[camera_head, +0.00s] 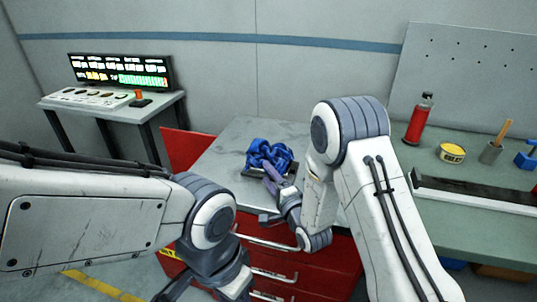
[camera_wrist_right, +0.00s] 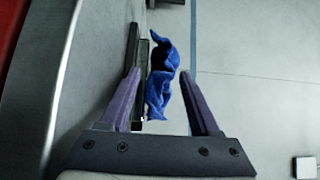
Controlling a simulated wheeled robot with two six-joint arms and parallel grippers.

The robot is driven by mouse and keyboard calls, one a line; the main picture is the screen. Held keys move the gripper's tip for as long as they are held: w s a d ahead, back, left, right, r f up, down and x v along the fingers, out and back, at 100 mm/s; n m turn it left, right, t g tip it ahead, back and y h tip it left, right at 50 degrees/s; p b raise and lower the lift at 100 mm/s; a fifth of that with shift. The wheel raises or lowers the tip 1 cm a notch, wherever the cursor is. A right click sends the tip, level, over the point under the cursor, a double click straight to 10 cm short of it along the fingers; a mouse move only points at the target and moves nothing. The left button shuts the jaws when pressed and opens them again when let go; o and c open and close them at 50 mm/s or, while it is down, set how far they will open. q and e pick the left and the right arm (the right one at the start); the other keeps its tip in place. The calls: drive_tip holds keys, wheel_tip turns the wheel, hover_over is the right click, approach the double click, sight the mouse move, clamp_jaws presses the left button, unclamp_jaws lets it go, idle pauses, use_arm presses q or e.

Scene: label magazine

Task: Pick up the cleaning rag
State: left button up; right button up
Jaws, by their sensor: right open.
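The cleaning rag is a crumpled bright blue cloth (camera_head: 268,156) on the grey top of the red drawer cabinet (camera_head: 225,148). A dark flat piece shows under it. In the right wrist view the rag (camera_wrist_right: 162,78) appears between the two purple-grey fingers. My right gripper (camera_head: 273,194) is open, at the near side of the rag in the head view; I cannot tell whether it touches the cloth. My left gripper (camera_head: 205,285) is low in front of the cabinet, away from the rag, and is partly cut off by the bottom edge of the picture.
A side table (camera_head: 125,112) with a lit screen (camera_head: 120,70) stands at the left. The wall is behind the cabinet.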

drive_tip(key=shift+x, duration=1.2)
clamp_jaws()
drive_tip(key=shift+r, duration=0.1)
